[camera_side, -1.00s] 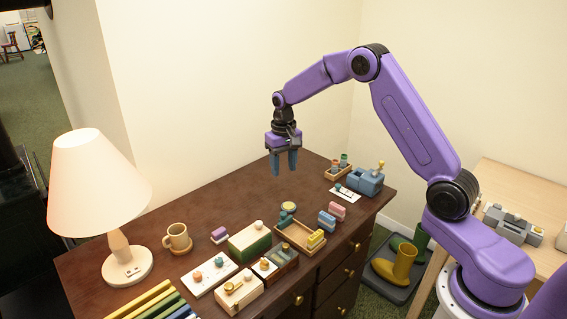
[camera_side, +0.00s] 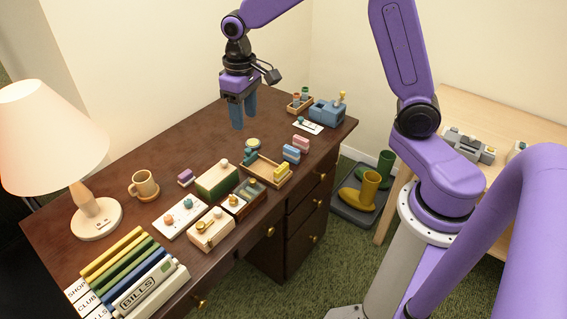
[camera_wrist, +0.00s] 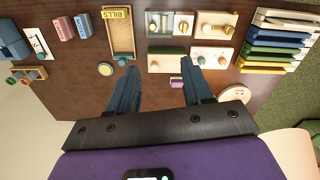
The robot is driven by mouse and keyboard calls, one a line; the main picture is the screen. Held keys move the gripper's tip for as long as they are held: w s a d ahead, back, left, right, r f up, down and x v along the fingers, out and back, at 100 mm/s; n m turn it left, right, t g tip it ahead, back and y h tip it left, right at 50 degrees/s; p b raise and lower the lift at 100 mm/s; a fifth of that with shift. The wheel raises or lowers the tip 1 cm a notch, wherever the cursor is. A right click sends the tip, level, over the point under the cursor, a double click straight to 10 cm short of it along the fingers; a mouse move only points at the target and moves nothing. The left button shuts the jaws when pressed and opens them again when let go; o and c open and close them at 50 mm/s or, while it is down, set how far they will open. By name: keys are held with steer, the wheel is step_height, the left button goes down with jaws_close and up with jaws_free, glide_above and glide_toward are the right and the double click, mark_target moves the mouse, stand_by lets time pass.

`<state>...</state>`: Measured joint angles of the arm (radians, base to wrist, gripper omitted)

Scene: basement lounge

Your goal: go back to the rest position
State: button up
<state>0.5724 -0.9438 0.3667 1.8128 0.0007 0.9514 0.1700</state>
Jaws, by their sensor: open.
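My gripper (camera_side: 243,117) hangs fingers down above the brown desk (camera_side: 190,110), well clear of its top. In the wrist view my gripper (camera_wrist: 160,72) shows two blue fingers spread apart with nothing between them. The arm is bent above and to the right of the desk. No object is in contact with the fingers.
Below stand a green box with a cream top (camera_side: 217,180), a wooden tray (camera_side: 272,178), small boxes, a mug (camera_side: 144,185) and a blue device (camera_side: 327,112). A lamp (camera_side: 45,130) stands at left, coloured binders (camera_side: 125,262) in front.

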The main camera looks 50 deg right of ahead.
steer(key=s+a+r+n, duration=0.1)
steer(key=s+a+n, duration=0.15)
steer(key=s, duration=0.55)
steer(key=s+a+r+n, duration=0.1)
steer(key=s+r+n, duration=0.15)
steer(key=s, duration=0.65)
steer(key=s+d+n, duration=0.2)
steer(key=s, duration=0.4)
steer(key=s+d+f+n, duration=0.1)
steer(key=s+d+n, duration=0.1)
steer(key=s, duration=0.4)
steer(key=shift+d+f+n, duration=0.15)
steer(key=shift+f+n, duration=0.15)
steer(key=shift+n, duration=0.3)
